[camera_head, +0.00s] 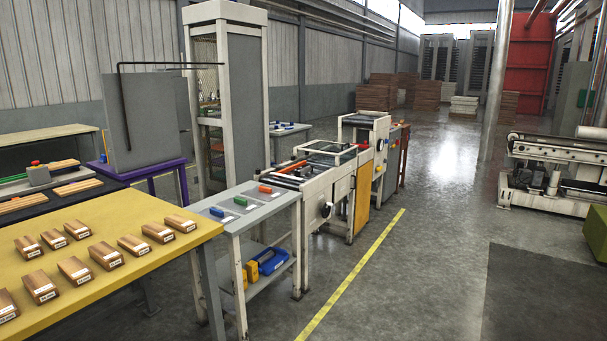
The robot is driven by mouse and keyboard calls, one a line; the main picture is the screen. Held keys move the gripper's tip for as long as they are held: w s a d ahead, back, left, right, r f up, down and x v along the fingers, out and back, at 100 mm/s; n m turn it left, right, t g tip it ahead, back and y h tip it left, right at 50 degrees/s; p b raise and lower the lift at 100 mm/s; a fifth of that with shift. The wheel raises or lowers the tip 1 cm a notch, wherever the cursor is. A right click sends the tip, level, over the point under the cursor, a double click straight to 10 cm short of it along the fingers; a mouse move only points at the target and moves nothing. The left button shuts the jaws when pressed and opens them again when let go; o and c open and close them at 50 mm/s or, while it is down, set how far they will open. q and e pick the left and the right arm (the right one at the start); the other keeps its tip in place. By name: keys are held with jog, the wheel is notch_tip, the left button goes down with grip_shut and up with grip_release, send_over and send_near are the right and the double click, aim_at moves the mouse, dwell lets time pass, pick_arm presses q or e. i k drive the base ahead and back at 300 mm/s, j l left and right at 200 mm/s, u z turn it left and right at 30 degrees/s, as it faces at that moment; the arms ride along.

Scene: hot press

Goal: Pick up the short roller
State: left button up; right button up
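I cannot pick out a short roller for certain. On the grey side table (262,213) lie three small coloured pieces in a slanting row, each by a white label: a blue piece (217,212), a green piece (240,201) and an orange piece (265,189). They are too small to tell whether any is a roller. A long orange-red bar (298,166) lies on the press machine (320,178) behind that table. Neither of my grippers is in view.
A yellow table (124,283) with several labelled wooden blocks (104,255) fills the lower left. Blue and yellow items (268,262) sit on the grey table's lower shelf. A tall cabinet (228,90) stands behind. Open floor (420,270) lies right of the yellow line (352,273).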

aim_at(309, 168)
jog(key=i+l+z, duration=0.15)
jog(key=i, duration=0.2)
jog(key=i+z, duration=0.15)
jog(key=i, duration=0.15)
jog(key=i+l+z, duration=0.1)
jog(key=i+z, duration=0.2)
jog(key=i, duration=2.25)
jog(key=i+l+u, duration=0.1)
jog(key=i+u, duration=0.2)
jog(key=i, duration=0.25)
jog(key=i+l+u, duration=0.35)
jog(key=i, duration=0.15)
jog(key=i+l+u, duration=0.3)
jog(key=i, duration=0.2)
jog(key=i+l+u, duration=0.2)
jog(key=u, duration=0.2)
jog(key=i+l+u, duration=0.2)
jog(key=u, duration=0.25)
jog(key=i+l+u, duration=0.1)
jog(key=l+u, duration=0.3)
jog(key=i+l+u, duration=0.1)
jog(key=l+u, duration=0.15)
jog(key=u, duration=0.15)
jog(key=l+u, duration=0.45)
jog(key=i+j, duration=0.05)
